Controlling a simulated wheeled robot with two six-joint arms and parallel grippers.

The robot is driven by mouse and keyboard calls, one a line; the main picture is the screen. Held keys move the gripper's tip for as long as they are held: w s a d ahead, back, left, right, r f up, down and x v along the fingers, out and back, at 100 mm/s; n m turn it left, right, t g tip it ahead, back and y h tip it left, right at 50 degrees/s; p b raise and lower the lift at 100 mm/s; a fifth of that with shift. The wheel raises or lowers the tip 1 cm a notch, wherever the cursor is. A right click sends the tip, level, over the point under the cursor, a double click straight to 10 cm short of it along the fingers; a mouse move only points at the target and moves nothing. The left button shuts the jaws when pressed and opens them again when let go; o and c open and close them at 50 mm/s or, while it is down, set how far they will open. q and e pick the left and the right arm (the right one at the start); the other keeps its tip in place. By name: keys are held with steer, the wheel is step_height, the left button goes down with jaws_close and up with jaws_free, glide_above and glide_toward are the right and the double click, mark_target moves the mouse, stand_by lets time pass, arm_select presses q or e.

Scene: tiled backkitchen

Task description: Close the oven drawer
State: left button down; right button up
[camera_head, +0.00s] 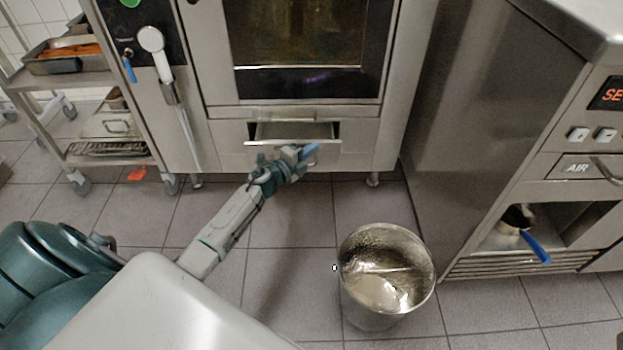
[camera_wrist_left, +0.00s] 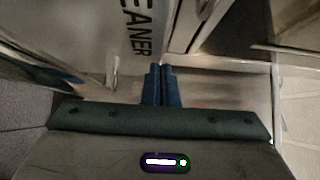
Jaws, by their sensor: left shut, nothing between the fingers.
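The oven drawer (camera_head: 294,132) is a small steel drawer low on the oven front, below the glass door, and it stands pulled out a little. My left gripper (camera_head: 311,151) is at the drawer's front edge, towards its right half; I cannot tell whether it touches. In the left wrist view its two blue fingers (camera_wrist_left: 162,86) are together with nothing between them. A pale metal surface lies close ahead of them there. My right gripper is in neither view.
A steel bucket (camera_head: 386,272) stands on the tiled floor right of my left arm. A wheeled rack (camera_head: 66,78) with trays stands at the left. A steel appliance (camera_head: 500,110) stands at the right. The floor between oven and bucket is clear.

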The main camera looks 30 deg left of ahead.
arm_select(q)
steer(key=w+a+b, duration=0.1)
steer(key=w+a, duration=0.2)
steer(key=w, duration=0.2)
steer(key=shift+w+a, duration=0.15)
stand_by(0.3)
